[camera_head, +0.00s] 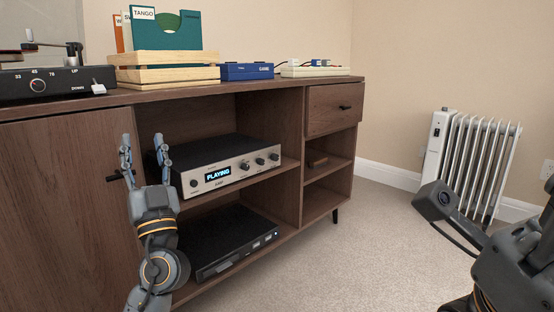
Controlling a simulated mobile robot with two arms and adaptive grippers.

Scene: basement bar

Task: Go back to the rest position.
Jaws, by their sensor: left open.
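My left gripper (142,155) points upward in front of the wooden cabinet, near the left door's dark handle. Its two fingers are apart with nothing between them. Behind and to its right, a silver amplifier (232,167) with a lit "PLAYING" display sits on the cabinet's upper open shelf. My right arm shows at the lower right edge, with a grey camera-like part on it. The right gripper's fingers cannot be made out.
On the cabinet (60,160) stand a turntable (55,83), a wooden record crate (165,74), a blue box (246,71) and a pale box (315,71). A black device (225,245) fills the lower shelf. A white radiator (470,165) stands right. Carpet (365,245) is clear between.

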